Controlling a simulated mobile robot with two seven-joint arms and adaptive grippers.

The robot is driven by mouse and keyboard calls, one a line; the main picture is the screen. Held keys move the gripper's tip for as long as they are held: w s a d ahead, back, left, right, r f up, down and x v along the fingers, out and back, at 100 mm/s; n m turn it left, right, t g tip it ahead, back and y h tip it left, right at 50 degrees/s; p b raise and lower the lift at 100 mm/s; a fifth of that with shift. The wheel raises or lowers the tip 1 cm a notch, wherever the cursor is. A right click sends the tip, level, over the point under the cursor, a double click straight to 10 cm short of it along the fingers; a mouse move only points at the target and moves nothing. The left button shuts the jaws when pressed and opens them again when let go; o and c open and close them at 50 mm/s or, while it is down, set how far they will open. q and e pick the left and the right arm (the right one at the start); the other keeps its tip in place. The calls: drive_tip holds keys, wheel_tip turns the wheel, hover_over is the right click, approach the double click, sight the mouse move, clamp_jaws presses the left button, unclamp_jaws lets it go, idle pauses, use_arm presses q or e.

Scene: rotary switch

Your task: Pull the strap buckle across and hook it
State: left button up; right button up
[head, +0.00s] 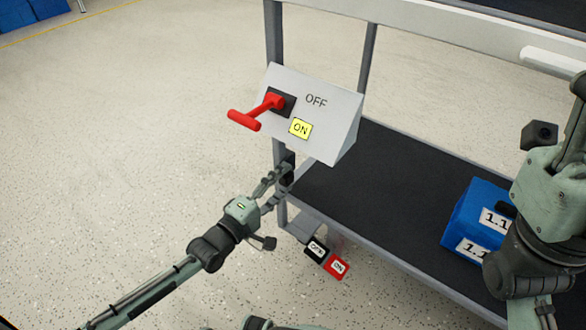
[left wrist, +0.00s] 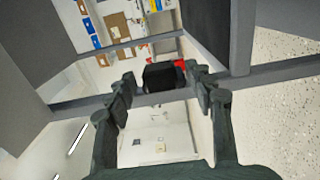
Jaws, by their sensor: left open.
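My left gripper (head: 280,187) is open at the cart's left front post, below the switch box. A small black block (head: 288,168) is on that post, right at the fingertips. In the left wrist view the black block (left wrist: 163,76) lies between and beyond the open fingers (left wrist: 161,92), with a gap on each side. I cannot tell whether it is the strap buckle; no strap or hook is clearly visible. My right arm is at the right edge, and its gripper does not show.
A grey switch box (head: 325,130) with a red handle (head: 248,113) and OFF and ON labels is above my left gripper. Black OFF and red ON blocks (head: 338,266) are low by the cart. A blue bin (head: 468,225) sits on the dark shelf (head: 380,190).

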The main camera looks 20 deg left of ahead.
use_arm(q)
drive_tip(key=b+x, duration=0.1)
drive_tip(key=x, duration=0.4)
drive_tip(key=shift+w, duration=0.15)
clamp_jaws()
idle(0.8)
